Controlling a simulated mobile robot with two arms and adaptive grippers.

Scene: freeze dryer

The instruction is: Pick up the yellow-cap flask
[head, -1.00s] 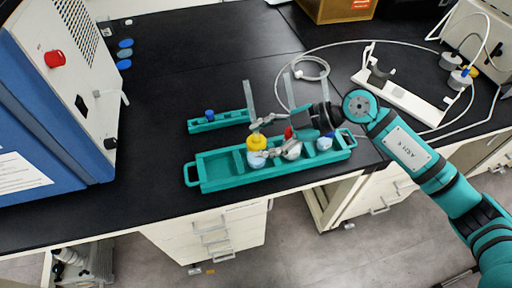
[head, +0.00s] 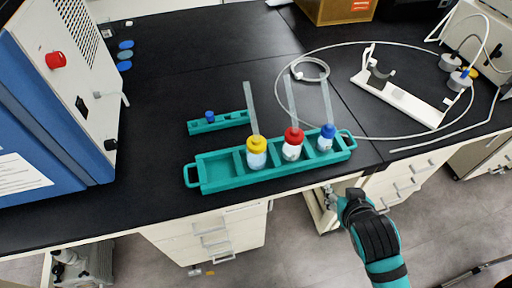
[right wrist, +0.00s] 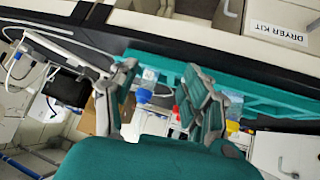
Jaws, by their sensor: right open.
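The yellow-cap flask (head: 257,153) stands upright in a compartment of the teal tray (head: 218,186) near the bench's front edge. The red-cap flask (head: 292,145) and the blue-cap flask (head: 326,138) stand to its right in the same tray. My right gripper (head: 332,196) is open and empty, in front of the tray's right end and apart from the yellow-cap flask. In the right wrist view its spread fingers (right wrist: 160,76) frame the blue cap (right wrist: 144,95). There the yellow-cap flask is mostly hidden behind one finger. My left gripper is not in view.
A smaller teal rack (head: 232,122) with a blue-capped item lies behind the tray. A white stand (head: 402,98) and a looped tube lie at right. The blue-and-white machine (head: 75,120) stands at left. The bench between machine and tray is clear.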

